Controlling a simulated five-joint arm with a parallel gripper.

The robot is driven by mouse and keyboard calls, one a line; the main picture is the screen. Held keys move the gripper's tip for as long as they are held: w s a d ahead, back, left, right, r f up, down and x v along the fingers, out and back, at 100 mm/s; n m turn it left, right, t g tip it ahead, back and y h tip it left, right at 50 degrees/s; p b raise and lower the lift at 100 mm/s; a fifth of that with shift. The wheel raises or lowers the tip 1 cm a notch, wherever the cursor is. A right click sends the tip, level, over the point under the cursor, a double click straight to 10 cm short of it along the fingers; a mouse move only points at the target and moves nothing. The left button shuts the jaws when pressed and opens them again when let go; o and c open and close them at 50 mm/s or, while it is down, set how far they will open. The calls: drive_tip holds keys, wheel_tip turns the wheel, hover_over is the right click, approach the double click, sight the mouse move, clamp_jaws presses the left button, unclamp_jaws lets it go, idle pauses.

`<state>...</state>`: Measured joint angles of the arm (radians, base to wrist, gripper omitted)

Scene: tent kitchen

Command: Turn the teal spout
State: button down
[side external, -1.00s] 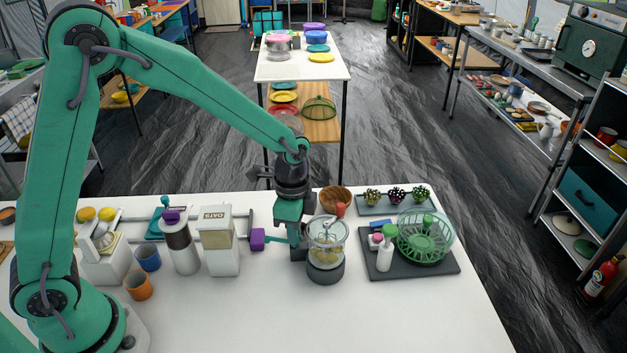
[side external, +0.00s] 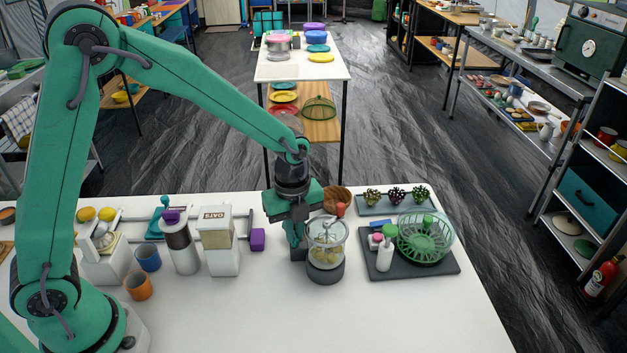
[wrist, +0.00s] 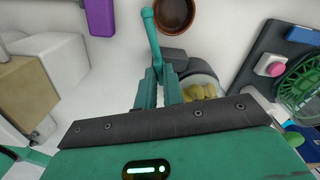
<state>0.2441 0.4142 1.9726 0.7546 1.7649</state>
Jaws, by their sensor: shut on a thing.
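The teal spout (wrist: 153,40) is a slim bar with a rounded end, seen in the wrist view. It runs up and away from between the fingers of my gripper (wrist: 159,80). My gripper is shut on it, with one finger on each side. In the side view my gripper (side external: 295,236) points down just left of the clear jar (side external: 326,240), which has yellowish contents and a dark base. The spout is hidden behind my gripper there. The jar also shows in the wrist view (wrist: 203,88), right of the fingers.
A wooden bowl (side external: 340,197) stands behind the jar. The table's front is clear.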

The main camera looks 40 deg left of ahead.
sight(295, 235)
drive_tip(key=m, duration=0.5)
drive_tip(key=shift+m, duration=0.3)
idle(0.4)
drive_tip(key=c, duration=1.5)
unclamp_jaws()
drive_tip(key=shift+r, duration=3.95)
